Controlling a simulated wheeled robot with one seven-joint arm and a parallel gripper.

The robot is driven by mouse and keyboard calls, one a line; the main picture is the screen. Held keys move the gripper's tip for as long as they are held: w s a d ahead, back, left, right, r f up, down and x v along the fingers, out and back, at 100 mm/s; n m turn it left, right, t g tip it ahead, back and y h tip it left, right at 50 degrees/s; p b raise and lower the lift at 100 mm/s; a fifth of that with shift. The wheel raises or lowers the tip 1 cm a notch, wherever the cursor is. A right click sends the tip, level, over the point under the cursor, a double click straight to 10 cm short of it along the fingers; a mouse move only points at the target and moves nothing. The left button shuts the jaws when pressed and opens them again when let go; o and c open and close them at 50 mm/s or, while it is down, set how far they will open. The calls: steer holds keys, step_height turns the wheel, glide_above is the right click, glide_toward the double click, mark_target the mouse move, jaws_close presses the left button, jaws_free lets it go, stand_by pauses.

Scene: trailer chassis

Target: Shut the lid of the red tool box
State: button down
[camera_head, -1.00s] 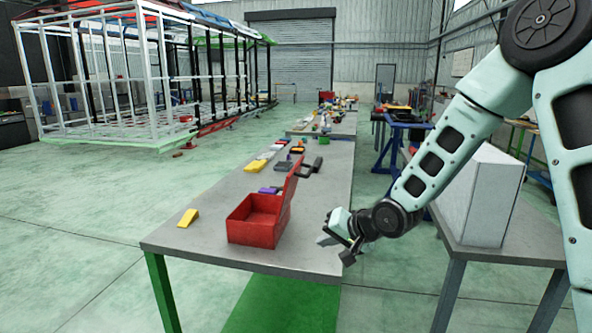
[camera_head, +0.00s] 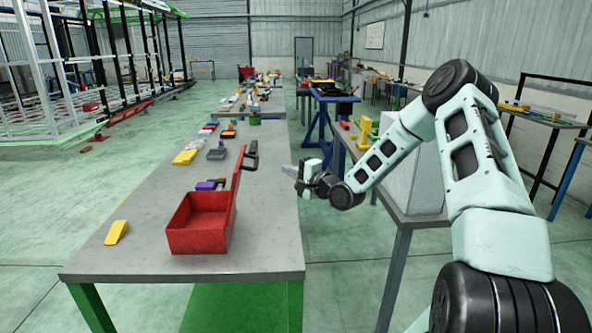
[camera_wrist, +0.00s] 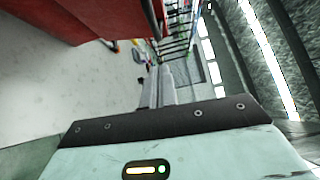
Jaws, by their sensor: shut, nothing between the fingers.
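The red tool box (camera_head: 198,242) stands on the grey workbench near its front end. Its lid (camera_head: 235,195) is open and stands up steeply on the right side, leaning a little right, with a dark handle near its top. My gripper (camera_head: 287,170) is to the right of the lid, apart from it, around the height of its upper part and near the bench's right edge. In the wrist view the fingers (camera_wrist: 158,88) are together and empty. Red surfaces of the tool box (camera_wrist: 85,20) fill the upper left there.
The workbench (camera_head: 140,195) holds a yellow wedge (camera_head: 117,232) left of the box and several tools behind it. A white box (camera_head: 412,180) stands on a table to the right, behind my arm. Bare benchtop lies in front of the tool box.

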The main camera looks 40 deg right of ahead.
steer(key=w+a+p, duration=0.3)
steer(key=w+a, duration=0.1)
steer(key=w, duration=0.2)
steer(key=shift+r, duration=0.15)
steer(key=shift+r, duration=0.1)
